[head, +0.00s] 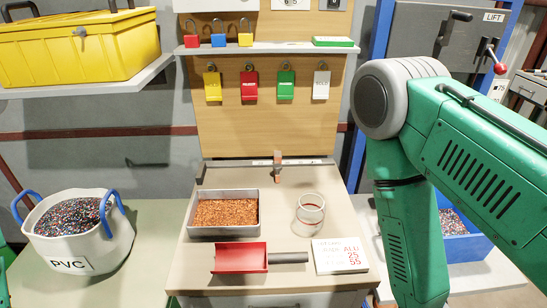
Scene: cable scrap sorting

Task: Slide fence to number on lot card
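The fence (278,166) is a small upright brownish block on a metal rail (225,164) along the back of the bench. It stands right of the rail's middle; any rail markings are too small to read. The white lot card (341,256) lies at the front right of the bench. Its red print appears to read ALU, 25 and 55; the grey print is unclear. My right arm fills the right side and runs down past the bottom edge, its gripper out of frame. Only a sliver of green shows at the left edge; my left gripper is out of frame.
A tray of copper granules (224,230), a red scoop (240,258) and a clear glass ring or jar (311,209) occupy the bench. A white PVC tub (80,232) stands left. Bench space before the rail is clear.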

